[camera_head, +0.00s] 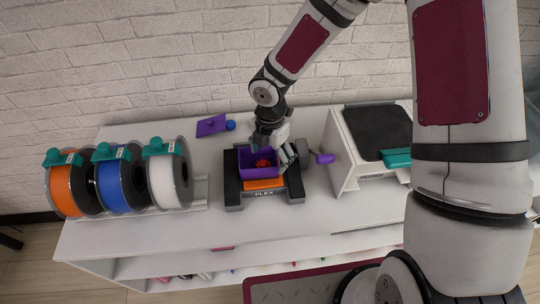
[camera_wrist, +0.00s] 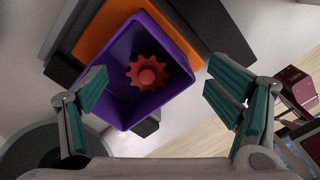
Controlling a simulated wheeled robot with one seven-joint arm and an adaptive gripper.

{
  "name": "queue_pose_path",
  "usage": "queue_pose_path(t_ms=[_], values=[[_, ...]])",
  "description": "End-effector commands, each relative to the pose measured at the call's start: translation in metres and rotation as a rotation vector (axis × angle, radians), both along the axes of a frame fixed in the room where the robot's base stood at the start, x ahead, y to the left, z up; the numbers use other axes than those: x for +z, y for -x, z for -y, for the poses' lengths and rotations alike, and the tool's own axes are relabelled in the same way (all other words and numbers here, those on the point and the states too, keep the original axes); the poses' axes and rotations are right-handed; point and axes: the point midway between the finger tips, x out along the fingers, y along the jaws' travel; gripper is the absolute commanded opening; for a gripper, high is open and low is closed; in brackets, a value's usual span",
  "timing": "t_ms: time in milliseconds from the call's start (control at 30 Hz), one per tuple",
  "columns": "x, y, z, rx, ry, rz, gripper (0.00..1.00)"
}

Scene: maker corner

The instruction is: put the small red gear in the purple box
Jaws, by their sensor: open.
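The small red gear (camera_wrist: 146,73) lies inside the purple box (camera_wrist: 122,112), on its floor, in the wrist view. In the head view the red gear (camera_head: 263,163) also shows inside the purple box (camera_head: 258,172). The box sits on an orange and dark grey printer-like base marked FLEX. My gripper (camera_wrist: 165,105) is open and empty above the box, its teal-padded fingers apart on either side. In the head view my gripper (camera_head: 278,150) hangs over the box and hides part of its rim. The gear touches neither finger in the wrist view.
Three filament spools, orange (camera_head: 66,190), blue (camera_head: 116,185) and white (camera_head: 165,181), stand at the left. A purple plate (camera_head: 211,126) and a blue knob (camera_head: 231,125) lie behind. A white machine (camera_head: 340,150) stands to the right. The front of the white tabletop (camera_head: 240,225) is clear.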

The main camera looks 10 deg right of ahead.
Motion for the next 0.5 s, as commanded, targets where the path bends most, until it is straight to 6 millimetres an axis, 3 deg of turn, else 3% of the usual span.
queue_pose_path(t_ms=[167,500], values=[[0.013,-0.002,0.0,-0.004,-0.001,0.004,0.82],[0.08,-0.002,0.0,-0.004,0.0,0.006,0.82]])
